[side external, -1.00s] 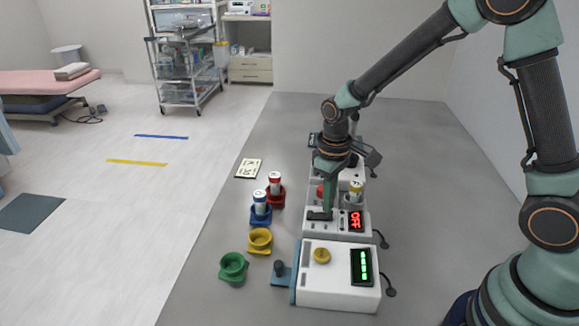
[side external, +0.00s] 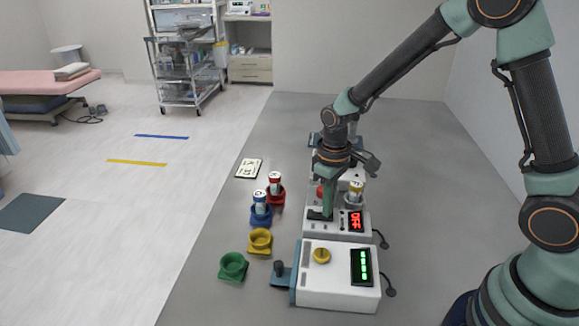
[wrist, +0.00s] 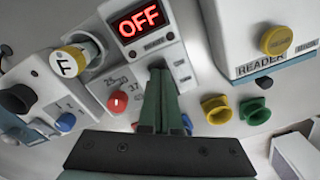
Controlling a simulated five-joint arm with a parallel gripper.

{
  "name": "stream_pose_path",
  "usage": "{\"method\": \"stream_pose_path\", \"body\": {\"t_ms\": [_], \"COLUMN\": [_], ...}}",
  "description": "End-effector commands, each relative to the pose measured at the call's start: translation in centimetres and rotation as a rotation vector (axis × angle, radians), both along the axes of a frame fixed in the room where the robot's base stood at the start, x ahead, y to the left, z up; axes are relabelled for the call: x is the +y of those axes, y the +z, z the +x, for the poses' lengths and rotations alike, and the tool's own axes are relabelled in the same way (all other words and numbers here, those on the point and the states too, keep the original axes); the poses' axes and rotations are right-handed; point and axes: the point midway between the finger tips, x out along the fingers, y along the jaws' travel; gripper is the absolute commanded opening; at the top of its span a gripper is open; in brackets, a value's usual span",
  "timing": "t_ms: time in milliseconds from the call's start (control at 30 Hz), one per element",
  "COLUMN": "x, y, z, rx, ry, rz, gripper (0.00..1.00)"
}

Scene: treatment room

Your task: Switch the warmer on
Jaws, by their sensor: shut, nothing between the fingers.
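The warmer (side external: 347,222) is the white box in the middle of the row. Its red display (wrist: 138,20) reads OFF. A black switch (side external: 314,215) sits on its top, left of the display in the side view; in the wrist view it is largely hidden behind the fingertips. The red knob (wrist: 117,102) has 25, 30 and 37 marked by it. A yellow-capped vial (wrist: 70,62) marked F stands in the warmer's holder. My gripper (side external: 328,213) is shut and empty, pointing down with its tips (wrist: 159,75) at the switch; whether they touch it I cannot tell.
The reader (side external: 322,285), with a yellow knob and green display, stands in front. Left of the boxes are a green cup (side external: 233,267), a yellow cup (side external: 260,241), and blue and red cups holding vials. A card (side external: 249,168) lies behind them.

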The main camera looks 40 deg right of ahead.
Motion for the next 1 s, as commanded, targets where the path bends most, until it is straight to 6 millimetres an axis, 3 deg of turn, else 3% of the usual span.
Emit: {"method": "stream_pose_path", "body": {"t_ms": [267, 1000], "x": [0.0, 0.0], "y": [0.2, 5.5], "z": [0.0, 0.1], "rx": [-0.002, -0.003], "ry": [0.000, 0.000], "rz": [0.001, 0.001], "gripper": [0.00, 0.00]}}
